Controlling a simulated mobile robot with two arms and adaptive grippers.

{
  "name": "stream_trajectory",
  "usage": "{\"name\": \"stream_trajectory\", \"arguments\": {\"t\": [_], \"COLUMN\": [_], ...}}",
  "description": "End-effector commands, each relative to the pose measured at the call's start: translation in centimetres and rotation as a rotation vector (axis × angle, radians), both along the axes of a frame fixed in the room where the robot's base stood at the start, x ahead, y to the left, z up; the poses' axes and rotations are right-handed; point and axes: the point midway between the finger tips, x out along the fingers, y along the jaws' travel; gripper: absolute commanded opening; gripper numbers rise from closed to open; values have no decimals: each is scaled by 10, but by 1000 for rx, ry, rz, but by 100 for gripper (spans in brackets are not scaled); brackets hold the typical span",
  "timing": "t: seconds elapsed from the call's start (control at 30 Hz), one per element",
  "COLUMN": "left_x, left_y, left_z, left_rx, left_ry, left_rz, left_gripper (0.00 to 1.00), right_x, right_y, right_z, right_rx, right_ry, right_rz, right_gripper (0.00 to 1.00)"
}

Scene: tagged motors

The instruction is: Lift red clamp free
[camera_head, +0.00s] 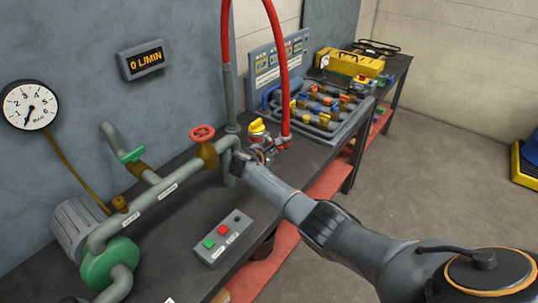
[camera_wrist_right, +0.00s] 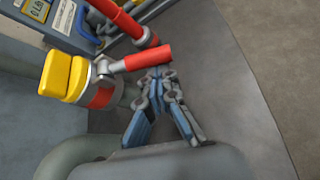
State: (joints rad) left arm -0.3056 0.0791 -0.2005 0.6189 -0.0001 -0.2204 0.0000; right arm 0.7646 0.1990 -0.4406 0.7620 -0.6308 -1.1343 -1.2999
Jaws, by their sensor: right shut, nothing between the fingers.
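A red bar (camera_wrist_right: 148,57), which looks like the red clamp or its lever, sticks out from a grey ring below the yellow knob (camera_wrist_right: 62,77) in the right wrist view. The yellow knob also shows in the head view (camera_head: 257,127), on the pipework at the bench's middle. My right gripper (camera_wrist_right: 158,76) is shut and empty. Its fingertips are close to the underside of the red bar; I cannot tell whether they touch. In the head view my right gripper (camera_head: 262,154) is small and partly hidden among the pipe fittings. My left gripper is not in view.
A red hose (camera_head: 283,80) arches down beside the knob. A red handwheel (camera_head: 202,133) and grey pipe (camera_head: 165,185) stand left of my right gripper. A button box (camera_head: 223,237) lies in front on the dark bench. A valve panel (camera_head: 318,108) stands behind; open floor is right.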

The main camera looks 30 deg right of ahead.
Motion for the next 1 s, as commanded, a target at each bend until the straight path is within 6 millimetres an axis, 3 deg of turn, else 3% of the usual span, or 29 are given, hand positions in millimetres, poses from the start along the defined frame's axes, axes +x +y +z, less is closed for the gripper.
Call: {"name": "stream_trajectory", "arguments": {"t": [0.23,0.6,1.0], "left_x": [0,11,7], "left_y": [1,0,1], "left_z": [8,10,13], "left_rx": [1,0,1], "left_ry": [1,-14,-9], "left_rz": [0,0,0], "left_gripper": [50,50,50], "right_x": [0,-2,-3], "right_y": [-1,-1,-2], "right_z": [14,26,26], "right_rx": [-88,-169,-168], "right_ry": [212,406,407], "right_rz": [-2,-1,-1], "right_gripper": [0,0,0]}}
